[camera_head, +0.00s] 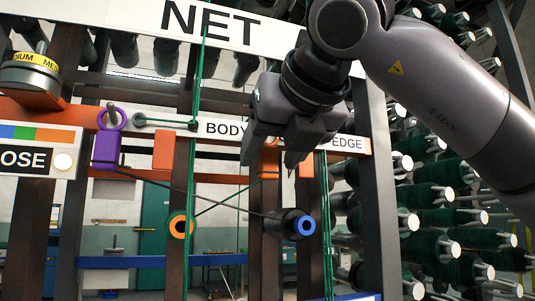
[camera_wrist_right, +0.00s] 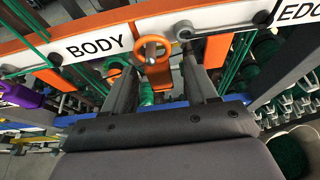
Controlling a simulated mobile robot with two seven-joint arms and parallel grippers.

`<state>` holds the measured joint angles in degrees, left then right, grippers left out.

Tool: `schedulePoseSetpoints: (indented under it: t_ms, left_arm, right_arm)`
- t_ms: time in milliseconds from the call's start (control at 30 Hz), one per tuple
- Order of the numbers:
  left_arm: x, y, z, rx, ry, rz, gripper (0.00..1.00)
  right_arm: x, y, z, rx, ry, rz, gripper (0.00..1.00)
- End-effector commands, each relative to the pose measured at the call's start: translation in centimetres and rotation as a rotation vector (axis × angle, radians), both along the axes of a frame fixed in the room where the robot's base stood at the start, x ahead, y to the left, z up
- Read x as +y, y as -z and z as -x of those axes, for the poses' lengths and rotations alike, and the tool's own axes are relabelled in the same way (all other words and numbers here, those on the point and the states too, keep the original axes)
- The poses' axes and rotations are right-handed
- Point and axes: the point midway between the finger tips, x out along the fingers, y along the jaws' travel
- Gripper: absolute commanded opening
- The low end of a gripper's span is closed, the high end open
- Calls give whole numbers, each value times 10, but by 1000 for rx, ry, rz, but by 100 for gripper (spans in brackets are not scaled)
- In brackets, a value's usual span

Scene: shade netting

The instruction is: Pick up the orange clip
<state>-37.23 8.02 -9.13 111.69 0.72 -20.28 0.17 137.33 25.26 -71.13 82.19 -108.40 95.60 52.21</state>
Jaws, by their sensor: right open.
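The orange clip (camera_wrist_right: 152,50), a ring above a block-like body, hangs at the white and orange rail just right of the BODY label in the right wrist view. In the head view its orange body (camera_head: 270,158) shows partly, mostly hidden by my gripper. My right gripper (camera_head: 270,162) is open in front of the rail. In the wrist view its two fingers (camera_wrist_right: 159,64) stand on either side of the clip, with gaps visible between them and it. My left gripper is not in view.
A purple clip (camera_head: 107,147) hangs further left on the rail (camera_head: 220,131). Orange blocks (camera_head: 163,150) are fixed along it. Dark posts, green cords, an orange-ringed peg (camera_head: 181,226) and a blue-ringed roller (camera_head: 304,225) lie below. Green spools (camera_head: 430,195) fill the right.

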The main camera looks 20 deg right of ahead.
Motion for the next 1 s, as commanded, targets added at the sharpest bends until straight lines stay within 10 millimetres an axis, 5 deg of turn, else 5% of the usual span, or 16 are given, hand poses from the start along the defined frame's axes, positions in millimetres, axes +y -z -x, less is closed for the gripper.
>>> schedulePoseSetpoints:
  t_ms: [300, 467, 1000]
  left_arm:
    - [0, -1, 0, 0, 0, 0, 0]
    - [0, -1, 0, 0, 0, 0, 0]
    - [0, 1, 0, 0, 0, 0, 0]
  right_arm:
    - [0, 3, -5, 0, -2, -1, 54]
    - [0, 3, -5, 0, -2, 0, 3]
    - [1, -1, -5, -2, -2, 0, 2]
